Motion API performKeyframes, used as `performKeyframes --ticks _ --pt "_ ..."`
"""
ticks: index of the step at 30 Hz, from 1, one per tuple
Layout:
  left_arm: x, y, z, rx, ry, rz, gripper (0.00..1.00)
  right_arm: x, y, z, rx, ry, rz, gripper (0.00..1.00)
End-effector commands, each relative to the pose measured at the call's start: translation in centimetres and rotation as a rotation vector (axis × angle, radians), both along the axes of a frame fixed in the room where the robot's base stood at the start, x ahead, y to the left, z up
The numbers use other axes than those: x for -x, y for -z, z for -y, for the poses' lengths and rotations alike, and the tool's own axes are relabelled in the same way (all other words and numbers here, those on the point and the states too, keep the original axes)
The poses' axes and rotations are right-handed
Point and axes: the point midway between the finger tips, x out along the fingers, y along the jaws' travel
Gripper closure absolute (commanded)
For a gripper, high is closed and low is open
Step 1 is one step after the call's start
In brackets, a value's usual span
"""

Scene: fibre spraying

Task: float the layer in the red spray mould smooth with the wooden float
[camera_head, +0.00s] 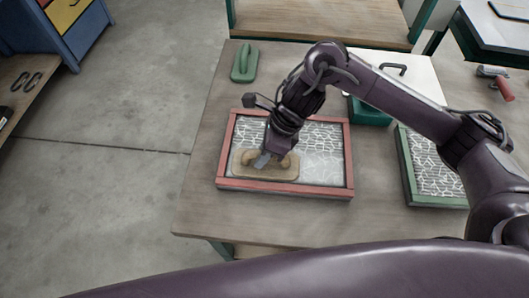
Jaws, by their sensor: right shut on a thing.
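The red spray mould (352,168) is a shallow framed tray on the table. Inside it is a pale layer (318,167); the upper part shows a cracked, web-like white pattern, and the lower right part looks more even. The wooden float (243,168) lies flat in the lower left of the mould, against or close to the front rim. My right gripper (266,160) comes down from above and is shut on the float's handle. The gripper and wrist hide part of the layer and the handle. My left gripper is not in view.
A green float (244,64) lies at the table's back left. A green mould (408,178) with a web-patterned layer stands at right, partly behind my arm. A green box (371,112) is behind the red mould. A red-handled tool (503,88) lies far right. Table front left is bare.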

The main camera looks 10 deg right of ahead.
Motion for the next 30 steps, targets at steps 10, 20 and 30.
performKeyframes --ticks 10,20,30 --pt "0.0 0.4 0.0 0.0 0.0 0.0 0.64 0.6 0.2 2.1 0.007 0.002 -0.004 1.0" --pt "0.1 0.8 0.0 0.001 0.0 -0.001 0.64 1.1 0.1 3.7 0.005 0.0 -0.003 1.0" --pt "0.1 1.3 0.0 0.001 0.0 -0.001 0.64 1.6 0.1 5.5 0.005 0.0 -0.003 1.0"
